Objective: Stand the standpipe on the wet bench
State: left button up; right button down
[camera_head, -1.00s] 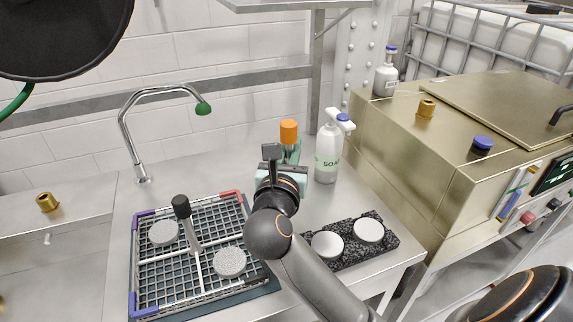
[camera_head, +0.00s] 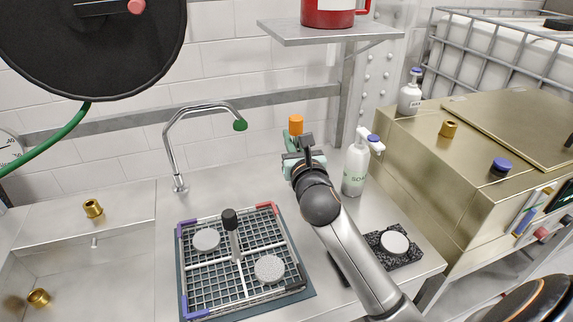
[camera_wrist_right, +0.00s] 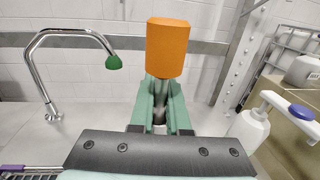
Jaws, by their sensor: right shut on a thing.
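The standpipe appears to be the piece with an orange cylindrical top (camera_head: 296,124) and a grey metal stem. It also shows in the right wrist view (camera_wrist_right: 168,48). My right gripper (camera_head: 297,146) is shut on the stem, its green fingers on either side just below the orange top. The piece looks upright. Its lower end is hidden by the fingers and wrist, so I cannot tell whether it touches the bench. The steel wet bench (camera_head: 250,180) lies beneath and around it. My left gripper is not in view.
A tap (camera_head: 178,150) with a green tip stands left of the gripper. A soap bottle (camera_head: 355,170) stands close on the right. A crate (camera_head: 205,285) with round discs and a black-topped handle is at front left. A shelf (camera_head: 300,37) hangs above. Bare bench lies behind the crate.

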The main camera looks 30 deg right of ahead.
jog(key=w+d+f+b, duration=0.4)
jog(key=w+f, duration=0.5)
jog(key=f, duration=0.2)
jog(key=shift+d+f, duration=0.25)
jog(key=shift+f, duration=0.05)
jog(key=c, duration=0.9)
grip_release()
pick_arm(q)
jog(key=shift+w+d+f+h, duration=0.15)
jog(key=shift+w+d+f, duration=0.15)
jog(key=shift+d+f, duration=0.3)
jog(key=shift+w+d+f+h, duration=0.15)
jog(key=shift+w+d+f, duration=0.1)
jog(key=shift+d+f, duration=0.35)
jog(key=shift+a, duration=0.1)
